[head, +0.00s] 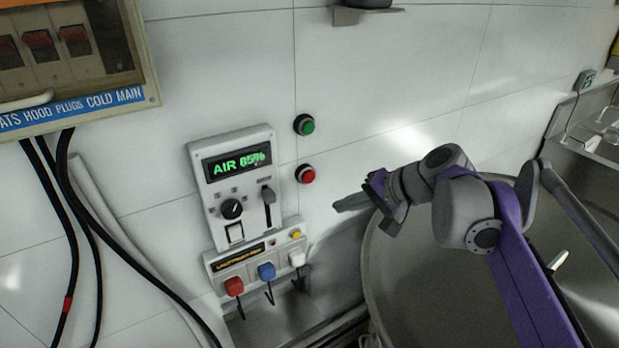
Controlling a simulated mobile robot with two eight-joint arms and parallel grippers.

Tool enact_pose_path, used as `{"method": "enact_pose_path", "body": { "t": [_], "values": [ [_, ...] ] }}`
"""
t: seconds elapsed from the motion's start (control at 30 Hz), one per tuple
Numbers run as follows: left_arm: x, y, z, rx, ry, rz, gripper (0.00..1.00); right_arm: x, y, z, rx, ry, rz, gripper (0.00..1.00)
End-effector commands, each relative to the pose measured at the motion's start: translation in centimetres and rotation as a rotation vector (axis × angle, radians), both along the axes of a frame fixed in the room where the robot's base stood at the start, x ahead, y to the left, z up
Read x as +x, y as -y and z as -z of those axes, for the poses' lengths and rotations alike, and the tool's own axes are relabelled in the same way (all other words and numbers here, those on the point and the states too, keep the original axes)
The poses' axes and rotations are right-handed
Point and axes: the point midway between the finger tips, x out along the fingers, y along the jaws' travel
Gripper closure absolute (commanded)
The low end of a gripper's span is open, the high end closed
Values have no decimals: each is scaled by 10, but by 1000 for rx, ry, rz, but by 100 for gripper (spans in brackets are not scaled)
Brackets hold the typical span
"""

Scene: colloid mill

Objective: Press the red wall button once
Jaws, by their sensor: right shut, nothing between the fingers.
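The red wall button (306,174) is a small round red cap in a dark ring on the white tiled wall, below a matching green button (305,125). My right gripper (338,206) comes in from the right on a grey and purple arm. Its fingers are shut and empty, and they point left. In the picture its tips are to the lower right of the red button, with a visible gap between them. How far the tips are from the wall is hard to tell. The red button is fully in view. My left gripper is not in view.
Left of the buttons is a control panel (232,178) reading "AIR 85%", with a lower box (252,262) carrying red, blue and white knobs. A breaker box (75,50) with hanging black cables is at the upper left. A large round metal vessel (385,290) stands below my right arm.

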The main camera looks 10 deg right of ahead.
Motion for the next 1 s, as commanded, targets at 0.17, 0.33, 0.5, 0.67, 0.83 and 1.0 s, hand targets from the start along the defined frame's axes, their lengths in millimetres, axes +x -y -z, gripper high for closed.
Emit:
{"method": "enact_pose_path", "body": {
  "t": [0.17, 0.33, 0.5, 0.67, 0.83, 1.0],
  "values": [
    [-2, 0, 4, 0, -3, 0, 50, 18, -7, 1, 0, -1, -2, 100],
    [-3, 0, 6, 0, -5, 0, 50, 42, -16, 1, -2, 0, -2, 100],
    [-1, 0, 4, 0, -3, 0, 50, 62, -23, -1, 0, 1, -2, 100],
    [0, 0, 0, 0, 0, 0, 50, 74, -27, -1, -1, 1, -1, 100],
    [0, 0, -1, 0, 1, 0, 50, 79, -29, 0, -2, 0, 0, 100],
    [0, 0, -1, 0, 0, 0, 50, 79, -29, 0, -1, 0, 0, 100]
  ]
}}
